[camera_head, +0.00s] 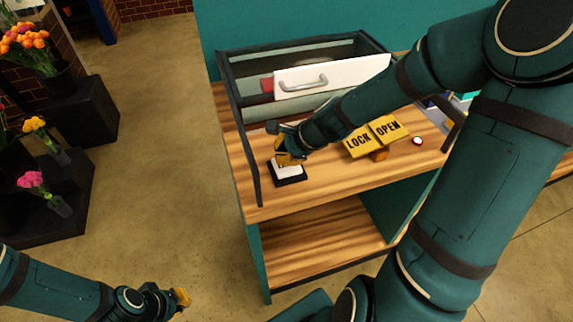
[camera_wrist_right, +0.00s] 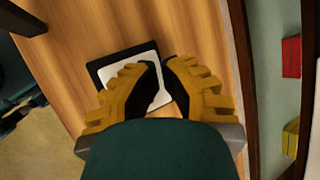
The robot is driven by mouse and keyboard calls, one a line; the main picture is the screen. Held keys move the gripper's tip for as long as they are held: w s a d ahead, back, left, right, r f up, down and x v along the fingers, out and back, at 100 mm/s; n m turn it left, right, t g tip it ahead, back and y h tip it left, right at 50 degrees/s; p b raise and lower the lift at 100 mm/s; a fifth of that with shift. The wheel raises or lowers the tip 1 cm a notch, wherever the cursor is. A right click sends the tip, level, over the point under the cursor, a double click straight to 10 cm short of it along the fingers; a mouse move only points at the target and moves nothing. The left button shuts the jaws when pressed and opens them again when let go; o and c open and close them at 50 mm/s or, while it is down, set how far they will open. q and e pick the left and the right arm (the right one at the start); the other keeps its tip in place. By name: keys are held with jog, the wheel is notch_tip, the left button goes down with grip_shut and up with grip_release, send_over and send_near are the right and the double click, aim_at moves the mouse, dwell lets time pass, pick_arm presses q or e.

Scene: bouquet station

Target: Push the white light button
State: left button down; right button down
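The white light button (camera_head: 290,171) sits in a black square base (camera_head: 291,181) on the wooden counter, near its left front. My right gripper (camera_head: 288,158) is directly over the button with its yellow fingers pointing down. In the right wrist view the fingertips (camera_wrist_right: 163,62) are drawn close together over the white button (camera_wrist_right: 160,97), with nothing held between them. The fingers hide part of the button, and I cannot tell whether they touch it. My left gripper (camera_head: 180,298) is low at the bottom left, far from the counter; its finger opening is unclear.
A dark-framed glass case with a white drawer front (camera_head: 335,77) stands behind the button. A yellow LOCK/OPEN sign (camera_head: 375,137) and a small round button (camera_head: 417,141) are to the right. Flower vases stand on black stands (camera_head: 85,110) at the left. The floor between is clear.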

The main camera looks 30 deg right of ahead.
jog(key=shift+f, duration=0.15)
jog(key=shift+r+p, duration=0.5)
jog(key=shift+r, duration=0.15)
notch_tip(320, 180, up, 6)
jog(key=p, duration=0.5)
jog(key=shift+p, duration=0.3)
dwell(0.4)
